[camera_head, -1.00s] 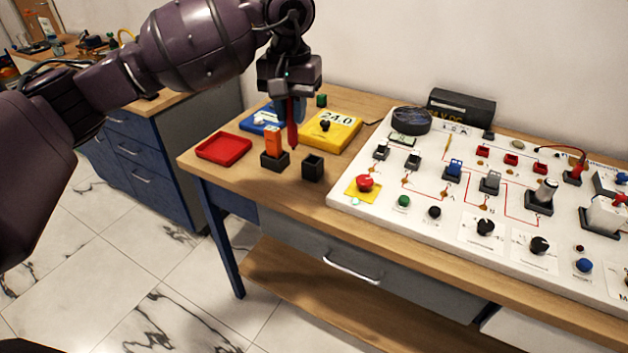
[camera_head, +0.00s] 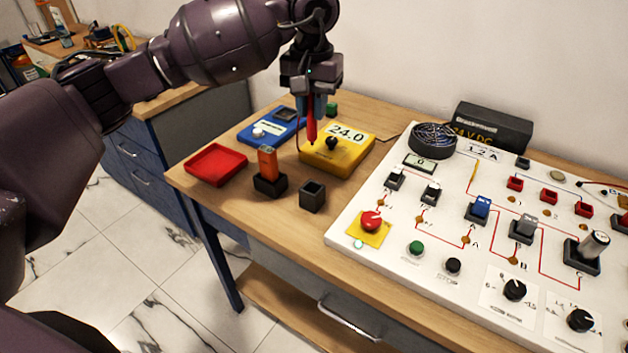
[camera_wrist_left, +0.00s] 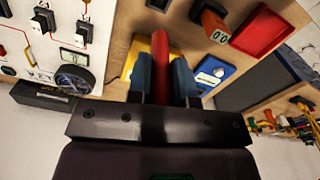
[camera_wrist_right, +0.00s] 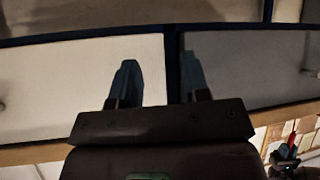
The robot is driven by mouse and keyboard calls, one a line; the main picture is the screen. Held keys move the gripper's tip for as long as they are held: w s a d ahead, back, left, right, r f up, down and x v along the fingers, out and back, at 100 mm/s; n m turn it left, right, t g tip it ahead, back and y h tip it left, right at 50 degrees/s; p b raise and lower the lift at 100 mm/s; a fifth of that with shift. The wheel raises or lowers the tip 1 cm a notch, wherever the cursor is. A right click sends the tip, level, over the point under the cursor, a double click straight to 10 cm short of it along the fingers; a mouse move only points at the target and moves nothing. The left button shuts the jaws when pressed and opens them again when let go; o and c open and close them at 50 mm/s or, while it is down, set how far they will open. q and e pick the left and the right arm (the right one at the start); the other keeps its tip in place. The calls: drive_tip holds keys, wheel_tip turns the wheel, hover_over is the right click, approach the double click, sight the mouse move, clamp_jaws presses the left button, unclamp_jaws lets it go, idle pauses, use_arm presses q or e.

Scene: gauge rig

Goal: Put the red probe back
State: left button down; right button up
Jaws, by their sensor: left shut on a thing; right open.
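My left gripper (camera_head: 314,108) is shut on the red probe (camera_head: 311,128), which hangs tip down above the bench, in front of the yellow meter (camera_head: 350,158) reading 24.0. In the left wrist view the red probe (camera_wrist_left: 160,55) sits between the two blue fingers. An empty black square holder (camera_head: 312,196) stands on the bench in front of the meter. A second black holder (camera_head: 270,185) left of it has an orange thing (camera_head: 267,161) upright in it. My right gripper (camera_wrist_right: 158,85) is open and empty in the right wrist view, away from these things.
A red tray (camera_head: 216,166) lies at the bench's left end, with a blue device (camera_head: 270,132) behind it. A white panel (camera_head: 385,260) with switches, knobs and a red stop button (camera_head: 371,220) fills the right. Bare wood lies around the holders.

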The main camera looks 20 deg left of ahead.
sight(312, 139)
use_arm(q)
wheel_tip(312, 139, down, 16)
drive_tip(key=shift+f, duration=0.25)
idle(0.4)
drive_tip(key=shift+f, duration=0.1)
drive_tip(key=shift+f+b, duration=0.15)
drive_tip(key=shift+b, duration=0.15)
drive_tip(key=c, duration=1.1)
unclamp_jaws()
drive_tip(key=shift+o, duration=0.4)
drive_tip(key=shift+r, duration=0.35)
wheel_tip(312, 139, up, 12)
drive_tip(key=shift+f, duration=0.1)
